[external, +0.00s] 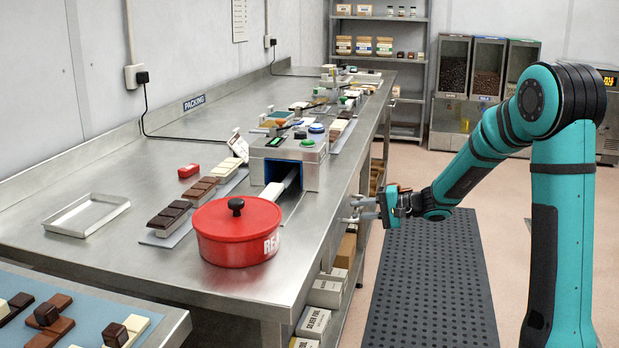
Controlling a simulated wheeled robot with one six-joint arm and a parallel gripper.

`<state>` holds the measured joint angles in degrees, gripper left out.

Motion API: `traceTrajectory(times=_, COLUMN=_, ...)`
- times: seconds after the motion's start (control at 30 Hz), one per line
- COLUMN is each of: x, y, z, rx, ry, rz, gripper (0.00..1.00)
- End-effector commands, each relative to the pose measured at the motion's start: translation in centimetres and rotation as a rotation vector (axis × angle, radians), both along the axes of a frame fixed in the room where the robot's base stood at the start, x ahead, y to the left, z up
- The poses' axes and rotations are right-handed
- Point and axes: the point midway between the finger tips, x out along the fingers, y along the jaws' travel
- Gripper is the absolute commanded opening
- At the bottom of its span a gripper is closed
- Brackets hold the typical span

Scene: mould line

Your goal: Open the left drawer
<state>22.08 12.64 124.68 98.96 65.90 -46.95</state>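My gripper (352,211) is beside the front edge of the long steel bench (150,240), at about the height of its top. Its two fingers point left toward the bench front and look spread apart, with nothing seen between them. No drawer front or handle can be made out clearly; the bench's front side is seen at a steep angle and is partly behind the gripper. I cannot tell whether the fingers touch the bench.
A red lidded pot (238,232) stands near the bench edge, beside a grey machine (290,160) with a blue-lined opening. Boxes (325,292) fill the shelf under the bench. A dark perforated mat (430,285) covers open floor. Dispensers (487,70) stand at the back.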

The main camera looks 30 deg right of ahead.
Motion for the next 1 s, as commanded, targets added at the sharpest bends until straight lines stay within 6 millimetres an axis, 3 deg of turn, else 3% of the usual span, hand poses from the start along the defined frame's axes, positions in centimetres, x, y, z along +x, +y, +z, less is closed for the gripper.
traceTrajectory(times=0.33, x=0.2, y=0.2, z=0.0, rx=0.0, ry=0.0, rz=0.0, gripper=0.25)
traceTrajectory(times=0.47, x=0.2, y=0.2, z=-0.1, rx=0.0, ry=0.0, rz=0.0, gripper=0.0)
traceTrajectory(times=0.77, x=0.1, y=0.1, z=-0.1, rx=0.001, ry=0.001, rz=-0.001, gripper=0.0)
traceTrajectory(times=1.0, x=-1.6, y=-1.6, z=-0.1, rx=0.001, ry=0.001, rz=-0.003, gripper=0.0)
